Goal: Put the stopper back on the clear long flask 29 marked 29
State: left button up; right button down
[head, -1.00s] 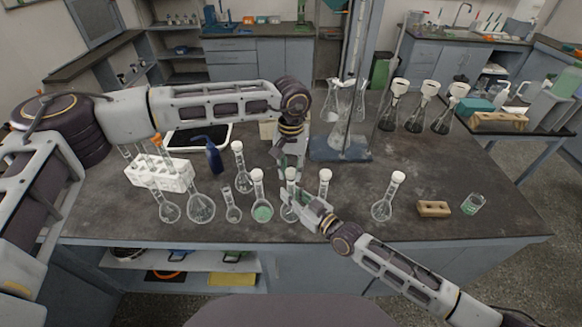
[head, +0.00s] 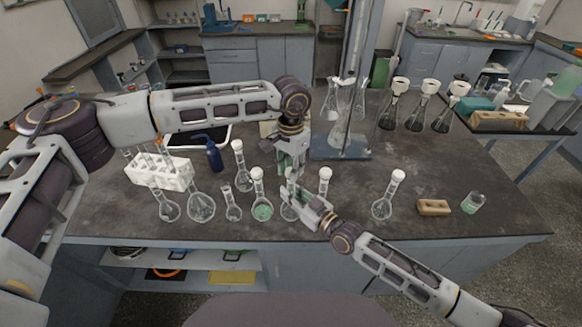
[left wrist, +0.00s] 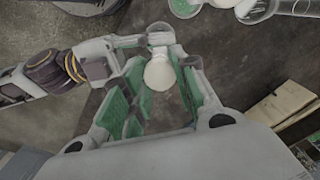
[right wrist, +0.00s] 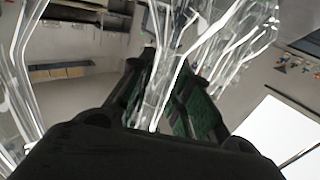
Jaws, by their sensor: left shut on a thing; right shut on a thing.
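A clear long-necked flask (head: 288,213) stands near the table's front edge, partly hidden by my grippers; I cannot read its mark. My right gripper (head: 307,203) is shut on its neck, and the glass neck (right wrist: 155,95) shows between the fingers in the right wrist view. My left gripper (head: 290,172) is directly above, pointing down. In the left wrist view a white round-topped stopper (left wrist: 160,72) is between its fingers, and the gripper is shut on it. I cannot tell whether the stopper touches the flask's mouth.
White-stoppered flasks stand close by, one with green liquid (head: 262,211) to the left and another (head: 324,185) to the right. A further flask (head: 382,208), a wooden block (head: 433,208) and a beaker (head: 473,203) are at the right. A white tube rack (head: 160,178) is at the left.

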pick_arm(q)
jog(key=shift+m, duration=0.6)
jog(key=o, duration=0.7)
jog(key=shift+o, duration=0.2)
jog(key=shift+r, duration=2.25)
jog(key=shift+c, duration=0.3)
